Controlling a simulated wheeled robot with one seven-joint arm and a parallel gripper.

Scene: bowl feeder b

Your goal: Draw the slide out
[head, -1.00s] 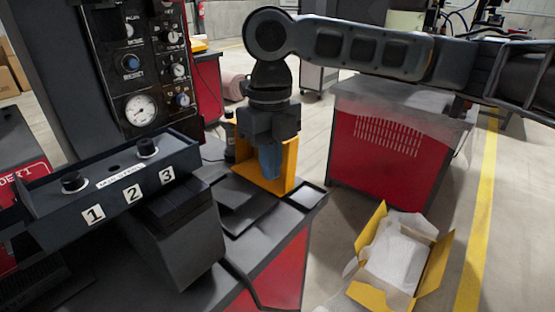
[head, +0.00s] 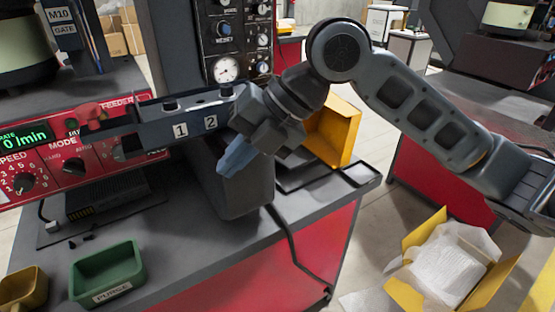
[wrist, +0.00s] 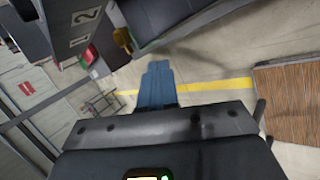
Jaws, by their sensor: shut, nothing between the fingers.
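A long dark track (head: 150,130) with number labels 1 and 2 showing runs across the head view, with black knobs on top. A red handle-like piece (head: 90,113) sits at its left end; I cannot tell for certain which part is the slide. My gripper (head: 235,158) is at the right end of the track, its blue fingers shut and empty, pointing down and left. It hides the track's right end and the label 3. I cannot tell whether it touches the track. In the wrist view the shut fingers (wrist: 158,82) show over floor, and the label 2 (wrist: 86,16) is upper left.
A red feeder control panel (head: 70,160) with a green display stands at left. A green PURGE tray (head: 107,285) and a small yellow tray (head: 22,288) lie at the front left. A yellow bin (head: 345,135) is behind my gripper. An open carton (head: 480,290) stands at right.

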